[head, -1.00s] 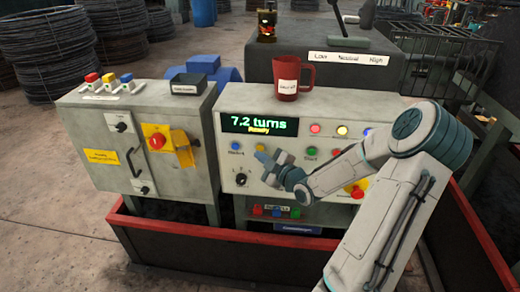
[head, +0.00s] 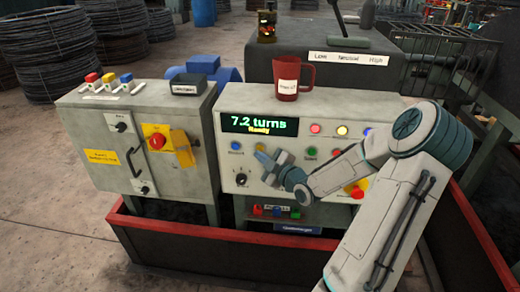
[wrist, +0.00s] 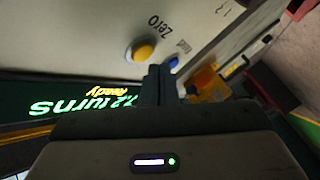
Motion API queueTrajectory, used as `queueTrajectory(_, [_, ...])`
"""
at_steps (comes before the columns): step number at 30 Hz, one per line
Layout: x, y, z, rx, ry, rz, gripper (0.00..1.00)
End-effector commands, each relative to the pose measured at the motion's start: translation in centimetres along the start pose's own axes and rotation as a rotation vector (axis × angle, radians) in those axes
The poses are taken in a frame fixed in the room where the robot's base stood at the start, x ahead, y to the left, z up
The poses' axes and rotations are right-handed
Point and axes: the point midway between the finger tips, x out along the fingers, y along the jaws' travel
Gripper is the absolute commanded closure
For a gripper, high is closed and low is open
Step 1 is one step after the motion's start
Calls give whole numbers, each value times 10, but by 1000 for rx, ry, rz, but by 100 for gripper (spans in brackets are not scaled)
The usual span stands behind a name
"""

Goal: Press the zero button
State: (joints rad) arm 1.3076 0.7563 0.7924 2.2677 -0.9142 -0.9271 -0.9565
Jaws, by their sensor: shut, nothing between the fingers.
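The zero button is a round yellow button (wrist: 143,51) on the pale panel, with the word "zero" printed beside it in the wrist view. In the head view it is a small yellow spot (head: 259,147) under the display, partly beside my gripper (head: 266,157). My gripper is shut and empty. In the wrist view its fingertips (wrist: 160,72) are just below and right of the yellow button, between it and a blue button (wrist: 173,62). I cannot tell how far the tips are from the panel. The display (head: 260,125) reads "7.2 turns" and "Ready".
The panel carries several other coloured buttons and a black knob (head: 242,180). A red mug (head: 287,80) stands on the console top. A grey cabinet (head: 105,150) with a red stop button (head: 157,141) stands to the left.

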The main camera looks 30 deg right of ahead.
Motion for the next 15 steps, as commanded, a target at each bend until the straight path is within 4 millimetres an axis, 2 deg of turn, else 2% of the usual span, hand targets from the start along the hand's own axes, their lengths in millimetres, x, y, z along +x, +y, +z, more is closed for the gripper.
queueTrajectory(15, [6,4,4,-1,0,1,100])
